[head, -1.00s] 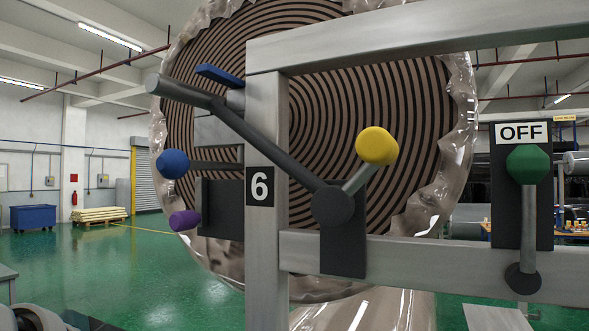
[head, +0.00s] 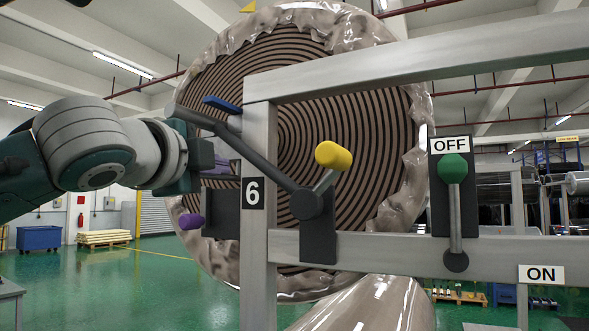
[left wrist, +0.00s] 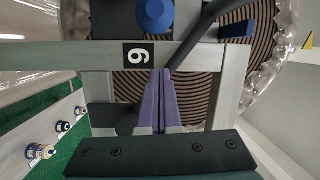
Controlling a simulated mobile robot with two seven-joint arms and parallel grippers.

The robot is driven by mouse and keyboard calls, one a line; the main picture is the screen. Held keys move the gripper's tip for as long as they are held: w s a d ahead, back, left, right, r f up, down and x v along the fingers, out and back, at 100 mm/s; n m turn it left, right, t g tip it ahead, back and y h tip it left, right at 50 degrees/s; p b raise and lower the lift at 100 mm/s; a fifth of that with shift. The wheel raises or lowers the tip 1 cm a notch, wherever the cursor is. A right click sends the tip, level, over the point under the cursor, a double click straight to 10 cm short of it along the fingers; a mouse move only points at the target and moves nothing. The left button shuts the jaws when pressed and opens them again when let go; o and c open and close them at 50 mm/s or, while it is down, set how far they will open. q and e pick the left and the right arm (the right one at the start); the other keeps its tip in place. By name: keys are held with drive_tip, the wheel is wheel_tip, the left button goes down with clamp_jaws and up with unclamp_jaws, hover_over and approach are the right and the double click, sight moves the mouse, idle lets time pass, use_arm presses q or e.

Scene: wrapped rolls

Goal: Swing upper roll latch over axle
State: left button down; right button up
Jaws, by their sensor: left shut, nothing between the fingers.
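The large wrapped roll (head: 350,110) stands behind the grey frame post marked 6 (head: 259,240). A blue ball knob (left wrist: 155,15) shows at the top of the left wrist view; in the head view my left gripper's body hides it. A flat blue tab (head: 222,104) sits high beside the post, and a purple knob (head: 191,222) lower down. Which part is the upper latch, I cannot tell for sure. My left gripper (head: 230,168) is at the post's left side. Its purple fingers (left wrist: 161,75) are shut and empty, pointing toward the frame below the blue knob.
A dark bar runs down to a pivot (head: 306,204) with a yellow-knobbed lever (head: 333,156). A green-knobbed lever (head: 454,168) stands up under the OFF sign (head: 451,145). The ON sign (head: 541,274) is lower right. Green floor at left is open.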

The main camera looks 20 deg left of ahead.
use_arm(q)
drive_tip(key=shift+a+f+b, duration=0.15)
drive_tip(key=shift+a+b, duration=0.35)
drive_tip(key=shift+a, duration=0.45)
drive_tip(key=shift+a+f+b, duration=0.1)
drive_tip(key=shift+a+b, duration=0.35)
drive_tip(key=shift+a, duration=0.45)
drive_tip(key=shift+a, duration=0.1)
